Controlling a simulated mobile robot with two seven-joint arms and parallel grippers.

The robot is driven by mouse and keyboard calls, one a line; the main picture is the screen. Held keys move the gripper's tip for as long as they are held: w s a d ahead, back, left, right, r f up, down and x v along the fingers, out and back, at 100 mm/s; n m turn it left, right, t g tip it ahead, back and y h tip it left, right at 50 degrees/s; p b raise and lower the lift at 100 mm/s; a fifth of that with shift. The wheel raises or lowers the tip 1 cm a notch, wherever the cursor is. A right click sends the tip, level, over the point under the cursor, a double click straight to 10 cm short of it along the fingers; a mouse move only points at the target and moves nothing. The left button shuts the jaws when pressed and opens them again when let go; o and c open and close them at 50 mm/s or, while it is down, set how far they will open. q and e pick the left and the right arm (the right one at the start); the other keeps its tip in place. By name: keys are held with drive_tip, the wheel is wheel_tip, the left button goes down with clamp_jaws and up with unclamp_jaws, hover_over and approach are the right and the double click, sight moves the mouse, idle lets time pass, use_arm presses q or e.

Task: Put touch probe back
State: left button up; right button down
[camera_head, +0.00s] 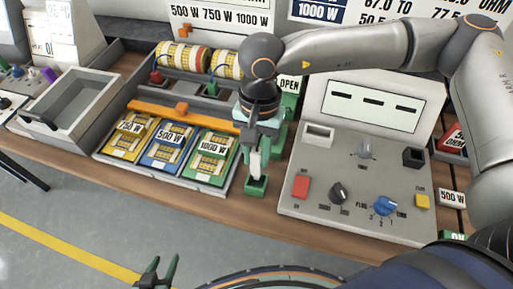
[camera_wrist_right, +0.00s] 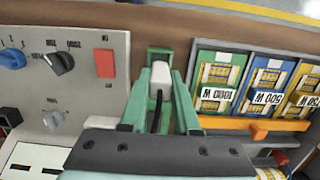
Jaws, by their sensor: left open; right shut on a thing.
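The touch probe, a white block with a dark lead, is between the green fingers of my right gripper (camera_head: 259,160). The probe (camera_wrist_right: 160,76) shows clearly in the right wrist view, where my right gripper (camera_wrist_right: 159,100) is shut on it. A small green holder (camera_head: 256,187) is at the table's front edge, directly below the fingertips in the head view. The holder (camera_wrist_right: 160,52) also shows just beyond the probe; I cannot tell whether they touch. My left gripper (camera_head: 158,272) is open and empty at the bottom, over the floor, away from the table.
The grey control panel (camera_head: 296,211) with knobs and a red button stands to the right. A tray (camera_head: 228,181) of yellow, blue and green wattage packs stands to the left, with an orange bar (camera_head: 180,115) across it. An empty grey bin (camera_head: 66,128) is farther left.

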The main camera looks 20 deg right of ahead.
sight(256, 174)
drive_tip(key=shift+f+b, duration=2.1)
drive_tip(key=c, duration=0.6)
unclamp_jaws()
drive_tip(key=shift+o, duration=0.2)
wheel_tip(256, 174, up, 12)
drive_tip(key=w, duration=0.1)
drive_tip(key=shift+w+d+r+b, duration=0.15)
drive_tip(key=shift+d+r+b, duration=0.1)
drive_tip(key=shift+d+b, duration=0.15)
